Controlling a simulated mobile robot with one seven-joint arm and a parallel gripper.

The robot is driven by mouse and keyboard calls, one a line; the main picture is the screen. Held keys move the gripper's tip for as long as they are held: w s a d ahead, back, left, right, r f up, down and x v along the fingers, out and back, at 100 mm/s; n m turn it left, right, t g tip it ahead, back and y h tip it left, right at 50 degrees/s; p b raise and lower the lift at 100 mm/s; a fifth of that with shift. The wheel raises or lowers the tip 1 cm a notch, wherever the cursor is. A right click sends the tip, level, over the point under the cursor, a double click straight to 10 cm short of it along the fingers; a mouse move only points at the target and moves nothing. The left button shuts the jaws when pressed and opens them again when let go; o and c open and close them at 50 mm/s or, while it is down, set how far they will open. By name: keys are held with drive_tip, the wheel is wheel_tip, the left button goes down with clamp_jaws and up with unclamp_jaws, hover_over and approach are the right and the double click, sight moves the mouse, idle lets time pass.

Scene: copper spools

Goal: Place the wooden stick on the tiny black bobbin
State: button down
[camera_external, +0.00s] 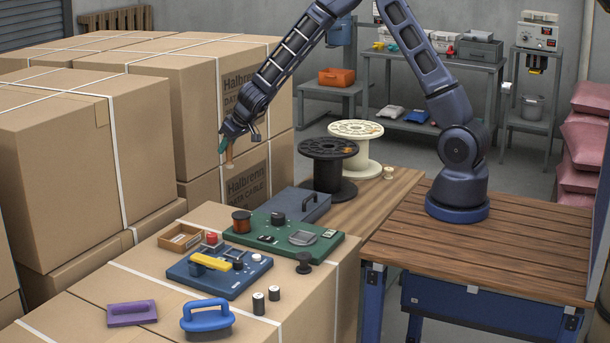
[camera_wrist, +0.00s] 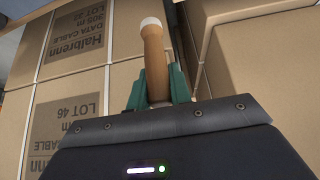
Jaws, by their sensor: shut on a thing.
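My gripper (camera_external: 226,143) is shut on the wooden stick (camera_external: 229,158) and holds it in the air, in front of the stacked boxes at the left. In the wrist view the stick (camera_wrist: 154,62), brown with a pale rounded end, stands between the green fingers of my gripper (camera_wrist: 158,88). The tiny black bobbin (camera_external: 304,263) stands on the front carton, at the right of the panels and below and to the right of my gripper. Nothing lies on it. The wrist view does not show it.
Near the bobbin are a green panel (camera_external: 270,236), a blue panel (camera_external: 225,285) and small dark cylinders (camera_external: 259,303). A large black spool (camera_external: 328,178) and cream spool (camera_external: 368,154) stand behind. Tall cartons (camera_external: 75,150) fill the left. A blue-handled tool (camera_external: 207,319) lies in front.

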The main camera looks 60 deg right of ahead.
drive_tip(key=d+f, duration=0.5)
drive_tip(key=d, duration=0.2)
wheel_tip(320, 180, up, 18)
drive_tip(key=n+g+y, duration=0.7)
drive_tip(key=n+g, duration=0.2)
drive_tip(key=n, duration=1.2)
hover_over(303, 257)
drive_tip(key=shift+n, duration=0.3)
wheel_tip(303, 257, down, 20)
drive_tip(key=shift+r, duration=0.2)
drive_tip(key=shift+f, duration=0.1)
